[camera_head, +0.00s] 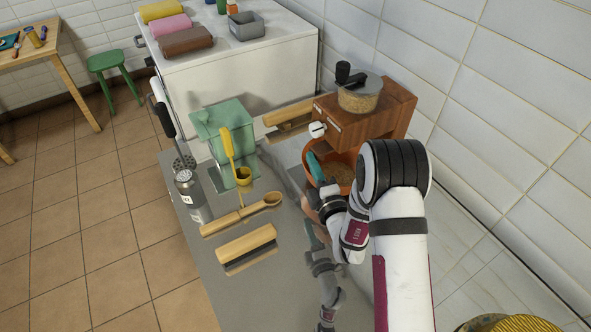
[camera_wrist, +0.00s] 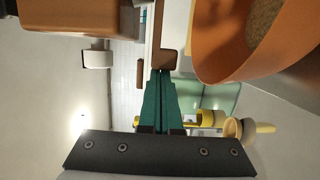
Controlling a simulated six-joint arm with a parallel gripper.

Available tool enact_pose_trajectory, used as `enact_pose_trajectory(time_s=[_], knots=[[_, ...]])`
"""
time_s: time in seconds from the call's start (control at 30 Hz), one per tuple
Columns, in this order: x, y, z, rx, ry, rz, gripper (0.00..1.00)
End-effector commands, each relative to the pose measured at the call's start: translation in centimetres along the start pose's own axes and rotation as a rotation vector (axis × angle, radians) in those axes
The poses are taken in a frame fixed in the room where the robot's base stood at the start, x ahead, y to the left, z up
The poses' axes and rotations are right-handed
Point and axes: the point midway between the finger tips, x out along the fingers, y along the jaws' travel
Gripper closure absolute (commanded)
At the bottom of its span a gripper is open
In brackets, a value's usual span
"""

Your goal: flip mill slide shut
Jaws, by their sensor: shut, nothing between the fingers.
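The mill (camera_head: 365,125) is a reddish-brown wooden box with a clear grain hopper and black crank on top, at the back right of the counter. A white knob (camera_head: 317,130) sticks out from its front; it also shows in the wrist view (camera_wrist: 97,60). In the wrist view a brown wooden piece (camera_wrist: 165,58) hangs by my fingertips; I cannot tell whether it is the slide or whether they touch. My gripper (camera_head: 313,160), with teal fingers, is shut and empty just below the knob; its tips also show in the wrist view (camera_wrist: 160,74).
An orange bowl (camera_wrist: 215,72) with brownish contents sits below the mill, close to my fingers. A tiled wall (camera_head: 480,130) bounds the right.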

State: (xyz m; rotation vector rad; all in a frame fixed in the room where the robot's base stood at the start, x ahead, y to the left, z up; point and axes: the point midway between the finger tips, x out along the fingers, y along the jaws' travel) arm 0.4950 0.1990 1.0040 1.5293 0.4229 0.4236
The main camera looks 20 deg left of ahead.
Motion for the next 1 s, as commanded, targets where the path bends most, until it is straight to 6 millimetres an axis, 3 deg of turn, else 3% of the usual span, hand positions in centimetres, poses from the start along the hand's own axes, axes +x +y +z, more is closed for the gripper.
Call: enact_pose_trajectory(time_s=[0.43, 0.63, 1.0], knots=[[0.0, 0.0, 0.1, 0.0, 0.0, -0.001, 1.0], [-0.8, -0.1, -3.6, 0.0, 0.007, -0.002, 1.0], [-9.1, -0.1, -3.5, 0.0, -0.001, -0.004, 1.0]])
